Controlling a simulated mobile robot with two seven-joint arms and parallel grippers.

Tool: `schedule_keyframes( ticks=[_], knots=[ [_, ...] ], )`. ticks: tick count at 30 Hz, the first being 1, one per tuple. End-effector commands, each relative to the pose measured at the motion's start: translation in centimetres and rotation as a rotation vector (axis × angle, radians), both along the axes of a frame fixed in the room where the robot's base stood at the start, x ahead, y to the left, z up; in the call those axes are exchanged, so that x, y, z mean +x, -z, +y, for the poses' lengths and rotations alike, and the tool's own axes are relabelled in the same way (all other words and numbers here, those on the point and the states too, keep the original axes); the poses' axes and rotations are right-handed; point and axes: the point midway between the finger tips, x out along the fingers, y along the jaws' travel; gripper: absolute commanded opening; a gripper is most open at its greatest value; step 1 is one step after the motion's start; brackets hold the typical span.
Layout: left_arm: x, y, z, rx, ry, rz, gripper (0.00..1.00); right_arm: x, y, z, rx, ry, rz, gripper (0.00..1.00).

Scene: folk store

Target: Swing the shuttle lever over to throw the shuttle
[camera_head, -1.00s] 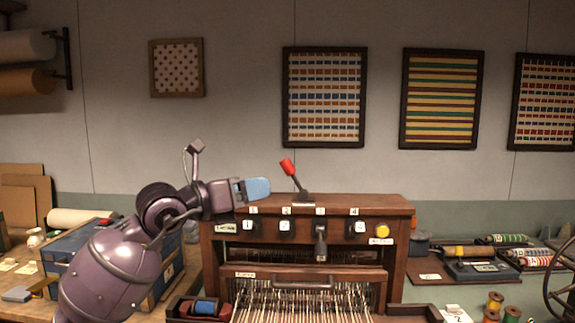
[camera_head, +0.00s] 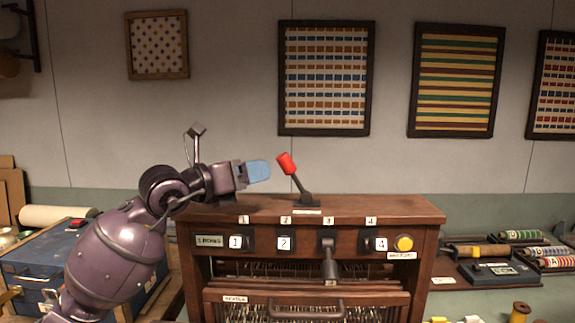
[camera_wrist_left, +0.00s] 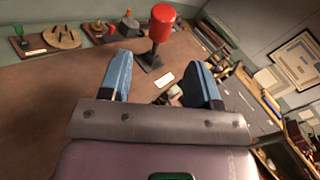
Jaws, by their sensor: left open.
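The shuttle lever (camera_head: 293,176) stands on top of the wooden loom cabinet (camera_head: 230,211). It has a red grip on a dark stem and leans to the left in the head view. My left gripper (camera_head: 258,171) is just left of the red grip, at about its height, and a small gap shows between them. In the left wrist view the jaws (camera_wrist_left: 159,88) are spread apart and empty. The red grip (camera_wrist_left: 162,22) is ahead of them, between the fingers' lines. My right gripper is not in view.
The cabinet front has numbered switches (camera_head: 284,242), a dark lever (camera_head: 329,258) and a yellow button (camera_head: 404,243). A blue toolbox (camera_head: 45,260) stands at left. Spools and a scale (camera_head: 498,272) lie on the right bench. The cabinet top right of the lever is clear.

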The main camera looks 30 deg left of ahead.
Motion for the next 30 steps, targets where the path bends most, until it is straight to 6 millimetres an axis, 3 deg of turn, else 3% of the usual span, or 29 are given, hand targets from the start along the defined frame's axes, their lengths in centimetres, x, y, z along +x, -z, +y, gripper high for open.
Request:
schedule_keyframes(
  ticks=[15,30],
  knots=[
    [7.4,-0.2,-3.2,-0.001,0.001,-0.001,0.57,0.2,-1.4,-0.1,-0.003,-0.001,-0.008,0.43],
    [8.6,0.0,-3.7,0.000,0.000,0.000,0.57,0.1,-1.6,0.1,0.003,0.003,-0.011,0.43]
  ],
)
